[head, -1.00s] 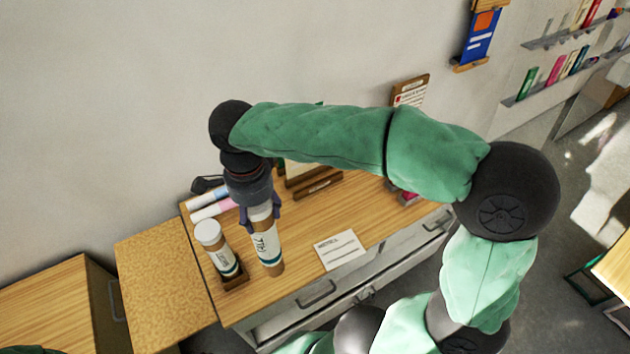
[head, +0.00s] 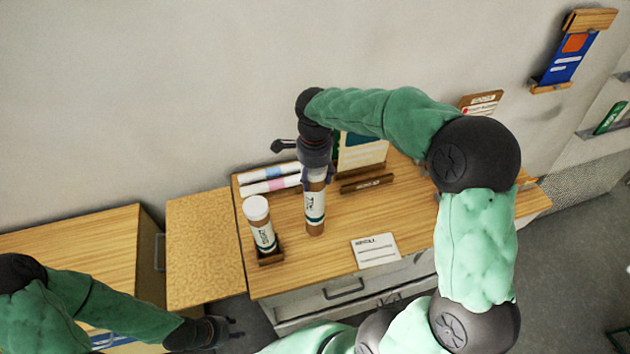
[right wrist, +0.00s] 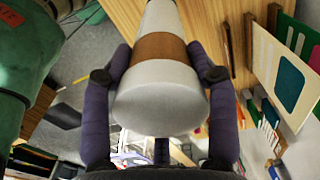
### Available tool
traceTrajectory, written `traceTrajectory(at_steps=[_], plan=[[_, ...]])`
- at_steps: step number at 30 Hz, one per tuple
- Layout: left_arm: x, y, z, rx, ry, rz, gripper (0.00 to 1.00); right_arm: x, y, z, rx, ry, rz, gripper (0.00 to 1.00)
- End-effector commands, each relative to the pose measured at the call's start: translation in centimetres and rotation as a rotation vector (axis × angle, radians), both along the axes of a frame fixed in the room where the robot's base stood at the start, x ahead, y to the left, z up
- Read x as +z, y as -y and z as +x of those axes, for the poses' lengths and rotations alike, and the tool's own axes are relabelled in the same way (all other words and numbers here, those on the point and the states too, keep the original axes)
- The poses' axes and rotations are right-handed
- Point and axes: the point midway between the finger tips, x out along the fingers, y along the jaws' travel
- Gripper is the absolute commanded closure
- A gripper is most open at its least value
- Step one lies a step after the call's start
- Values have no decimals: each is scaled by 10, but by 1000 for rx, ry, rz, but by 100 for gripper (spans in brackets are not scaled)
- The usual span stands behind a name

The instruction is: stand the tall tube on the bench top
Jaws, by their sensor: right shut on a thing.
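The tall tube (head: 314,207), white and brown with a dark printed label, is upright in the head view, over the wooden bench top (head: 340,232). My right gripper (head: 315,176) is shut around its upper end from above. In the right wrist view the tube's white end cap (right wrist: 160,103) lies between the two fingers. I cannot tell whether the tube's lower end touches the bench top. My left gripper (head: 225,330) is low at the left, away from the bench top, and seems empty; its fingers are small and its opening is unclear.
A printed card (head: 375,250) lies at the right front, and a small wooden sign block (head: 367,184) is behind. Clear bench lies between.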

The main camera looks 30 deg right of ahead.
Motion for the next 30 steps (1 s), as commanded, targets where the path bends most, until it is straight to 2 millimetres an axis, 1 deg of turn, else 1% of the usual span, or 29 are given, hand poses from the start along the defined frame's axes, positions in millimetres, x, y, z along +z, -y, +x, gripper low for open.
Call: traceTrajectory(at_steps=[4, 6, 10, 13, 19, 23, 24, 26, 30], plan=[[2, 0, 0, 0, 0, 0, 60, -13, 7, 8, -1, -3, 0, 100], [5, 0, 0, 0, 0, 0, 60, -23, 5, 6, 1, -5, 0, 100], [7, 0, 0, 0, 0, 0, 60, -37, 5, 6, 0, -2, 0, 100], [7, 0, 0, 0, 0, 0, 60, -40, 5, 6, -1, -1, 0, 100], [7, 0, 0, 0, 0, 0, 60, -41, 5, 6, 0, 0, 0, 100], [3, 0, 0, 0, 0, 0, 60, -44, 5, 6, 0, 0, 0, 100], [4, 0, 0, 0, 0, 0, 60, -44, 5, 6, 0, -1, 0, 33], [4, 0, 0, 0, 0, 0, 60, -43, 5, 6, 0, -1, 0, 17], [5, 0, 0, 0, 0, 0, 60, -43, 5, 6, 0, -1, 0, 17]])
